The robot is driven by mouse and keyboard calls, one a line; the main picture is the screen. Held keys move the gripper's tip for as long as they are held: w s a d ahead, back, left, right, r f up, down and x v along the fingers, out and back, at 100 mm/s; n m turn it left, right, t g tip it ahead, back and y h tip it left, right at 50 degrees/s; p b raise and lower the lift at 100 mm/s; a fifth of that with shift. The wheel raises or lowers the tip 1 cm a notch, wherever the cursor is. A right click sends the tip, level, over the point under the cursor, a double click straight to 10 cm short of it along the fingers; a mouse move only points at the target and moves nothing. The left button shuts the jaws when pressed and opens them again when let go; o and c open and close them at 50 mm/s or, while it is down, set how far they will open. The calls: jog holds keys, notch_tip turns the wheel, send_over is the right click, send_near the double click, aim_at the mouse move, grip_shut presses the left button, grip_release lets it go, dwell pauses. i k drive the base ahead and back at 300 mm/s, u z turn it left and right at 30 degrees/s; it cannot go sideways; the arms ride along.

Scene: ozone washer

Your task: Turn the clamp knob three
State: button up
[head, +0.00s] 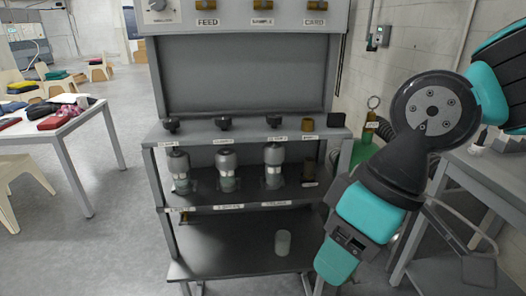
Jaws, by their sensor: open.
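Three black clamp knobs stand in a row on the upper ledge of the grey washer rack: a left knob (171,125), a middle knob (223,123) and a right knob (273,121). The label under the right knob is small and seems to read clamp 3. Below the knobs, three grey-capped clear vessels stand on the middle shelf: left (179,170), middle (226,168) and right (274,166). My arm hangs at the right, in front of the rack's right side. My gripper's fingers do not show.
A clear cup (282,243) stands on the bottom shelf. A side table (490,170) is at right, a white table (60,130) at left.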

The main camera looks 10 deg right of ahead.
aim_at(275, 119)
jog(key=z, duration=0.35)
jog(key=i, duration=1.2)
jog(key=u, duration=0.5)
